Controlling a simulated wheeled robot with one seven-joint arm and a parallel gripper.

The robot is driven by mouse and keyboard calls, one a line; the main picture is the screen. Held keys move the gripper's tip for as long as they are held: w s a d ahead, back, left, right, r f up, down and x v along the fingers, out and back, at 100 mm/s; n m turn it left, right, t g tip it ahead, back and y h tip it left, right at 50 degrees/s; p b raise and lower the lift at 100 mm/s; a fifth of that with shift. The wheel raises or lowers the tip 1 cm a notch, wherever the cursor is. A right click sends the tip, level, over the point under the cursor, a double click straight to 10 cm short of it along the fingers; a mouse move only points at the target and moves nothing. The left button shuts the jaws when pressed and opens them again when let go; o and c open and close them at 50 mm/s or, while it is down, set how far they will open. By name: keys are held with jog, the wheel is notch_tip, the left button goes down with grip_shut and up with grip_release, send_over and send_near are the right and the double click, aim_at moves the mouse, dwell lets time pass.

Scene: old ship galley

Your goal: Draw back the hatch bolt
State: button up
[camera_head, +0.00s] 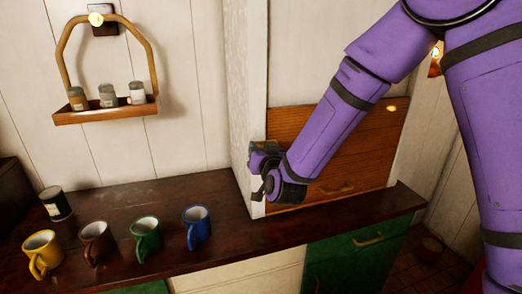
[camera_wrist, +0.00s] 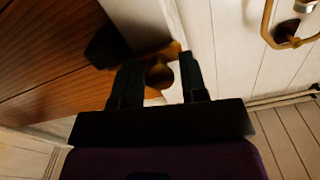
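My gripper (camera_head: 259,170) is at the left edge of the brown slatted wooden hatch (camera_head: 350,150), beside the white post. In the wrist view my gripper (camera_wrist: 160,66) has its two dark fingers apart. A round brass-coloured knob (camera_wrist: 160,76), which looks like part of the bolt, shows between them with gaps at its sides. A dark rounded piece (camera_wrist: 106,46) sits on the wood at upper left. The hatch shows in the wrist view (camera_wrist: 50,50) too. In the head view my gripper and arm hide most of the bolt, so how far it is shot cannot be told.
A yellow mug (camera_head: 41,254), brown mug (camera_head: 96,243), green mug (camera_head: 146,238) and blue mug (camera_head: 197,226) stand on the dark counter (camera_head: 130,200), left of my gripper. A hanging shelf (camera_head: 105,112) holds three small jars.

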jog(key=shift+c, duration=0.5)
grip_shut()
jog(key=shift+s+a, duration=0.3)
jog(key=shift+a, duration=0.6)
jog(key=shift+s+a, duration=0.25)
jog(key=shift+a, duration=0.65)
jog(key=shift+o, duration=0.5)
grip_release()
jog(key=shift+a, duration=0.1)
jog(key=shift+s, duration=0.1)
jog(key=v, duration=1)
jog(key=shift+s, duration=0.35)
